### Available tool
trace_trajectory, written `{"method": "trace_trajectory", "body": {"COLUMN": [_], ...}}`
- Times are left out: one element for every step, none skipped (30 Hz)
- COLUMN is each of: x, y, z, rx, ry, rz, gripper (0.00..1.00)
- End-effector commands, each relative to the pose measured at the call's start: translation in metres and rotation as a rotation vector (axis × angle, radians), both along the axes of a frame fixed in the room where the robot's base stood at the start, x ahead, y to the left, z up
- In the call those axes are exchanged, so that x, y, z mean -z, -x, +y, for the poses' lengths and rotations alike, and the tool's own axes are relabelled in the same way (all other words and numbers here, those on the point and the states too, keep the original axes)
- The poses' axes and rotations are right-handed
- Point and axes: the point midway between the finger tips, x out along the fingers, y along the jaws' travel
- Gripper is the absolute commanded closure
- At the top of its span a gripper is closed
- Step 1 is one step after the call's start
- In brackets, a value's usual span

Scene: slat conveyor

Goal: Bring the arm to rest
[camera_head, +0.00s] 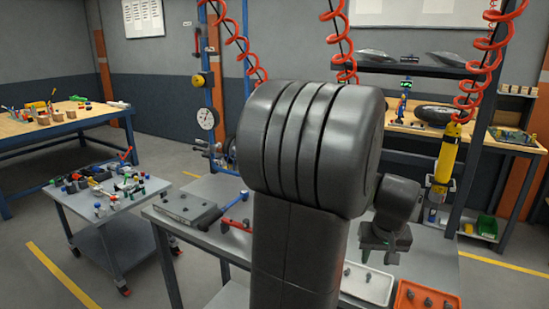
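My arm's large dark grey link fills the middle of the view and hides much of the bench behind it. My gripper (379,257) shows small to the right of that link, pointing down above the grey bench (190,238). Its two short fingers look apart, with nothing visible between them. It is near the back edge of a white tray (366,284) holding several small dark parts. I cannot tell the exact height of the gripper above the bench.
An orange tray (410,289) with dark parts sits right of the white one. A grey box (186,208) and red-handled tools lie on the bench's left. A cart (117,220) with small parts stands left. Red coiled hoses (480,75) and a yellow tool (446,152) hang at right.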

Motion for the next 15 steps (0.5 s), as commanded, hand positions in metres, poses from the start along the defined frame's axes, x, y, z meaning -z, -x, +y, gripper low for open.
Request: {"method": "trace_trajectory", "body": {"x": [0.011, 0.017, 0.025, 0.031, 0.036, 0.044, 0.049, 0.054, 0.061, 0.066, 0.071, 0.061, 0.055, 0.051, 0.047], "y": [-0.003, -0.004, -0.006, -0.007, -0.009, -0.011, -0.012, -0.014, -0.016, -0.017, -0.019, -0.019, -0.019, -0.019, -0.019], "z": [0.000, 0.000, -0.001, -0.001, -0.001, -0.001, -0.002, -0.002, -0.002, -0.002, -0.003, -0.003, -0.003, -0.003, -0.003], "rx": [-0.001, -0.001, -0.001, -0.001, -0.001, -0.001, -0.001, -0.001, -0.001, -0.001, -0.001, 0.000, 0.000, 0.000, 0.000], "ry": [-0.003, -0.003, -0.003, -0.003, -0.003, -0.003, -0.003, -0.003, -0.003, -0.003, -0.003, 0.000, 0.001, 0.001, 0.001], "rz": [0.004, 0.005, 0.005, 0.005, 0.004, 0.005, 0.004, 0.004, 0.004, 0.004, 0.004, -0.001, -0.003, -0.003, -0.003], "gripper": [0.60, 0.60, 0.60, 0.60, 0.60, 0.60, 0.60, 0.60, 0.60, 0.60, 0.60, 0.60, 0.60, 0.60, 0.60]}}
